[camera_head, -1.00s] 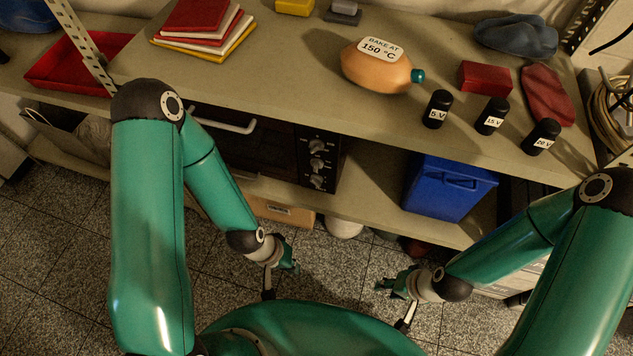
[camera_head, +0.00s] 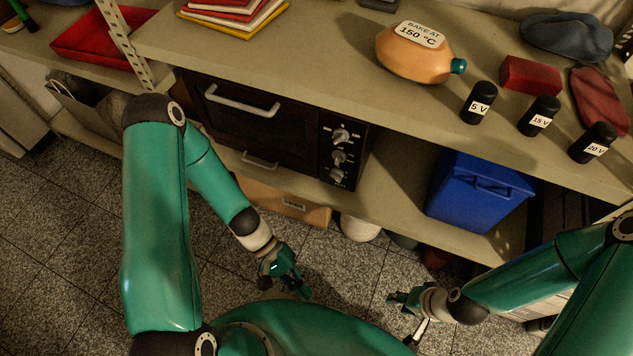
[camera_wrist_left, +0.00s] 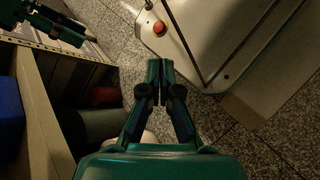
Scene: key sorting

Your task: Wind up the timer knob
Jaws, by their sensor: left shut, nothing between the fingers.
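A black oven (camera_head: 248,128) with a silver handle stands on the shelf under the worktop. Its control panel at the right carries three silver knobs in a column: top knob (camera_head: 340,135), middle knob (camera_head: 339,157), bottom knob (camera_head: 336,176). I cannot read which one is the timer. My left gripper (camera_head: 302,290) is over the floor below the oven, apart from the knobs. In the left wrist view its two fingers (camera_wrist_left: 160,68) are together with nothing between them. My right gripper (camera_head: 395,298) is over the floor to the right, too small to tell its opening.
The worktop holds an orange bottle (camera_head: 408,58) labelled "BAKE AT 150 °C", black cylinders marked 5 V (camera_head: 479,102), 15 V (camera_head: 539,116) and 20 V (camera_head: 593,143), and a red block (camera_head: 531,75). A blue bin (camera_head: 477,195) stands right of the oven. A perforated post (camera_head: 125,42) rises at left.

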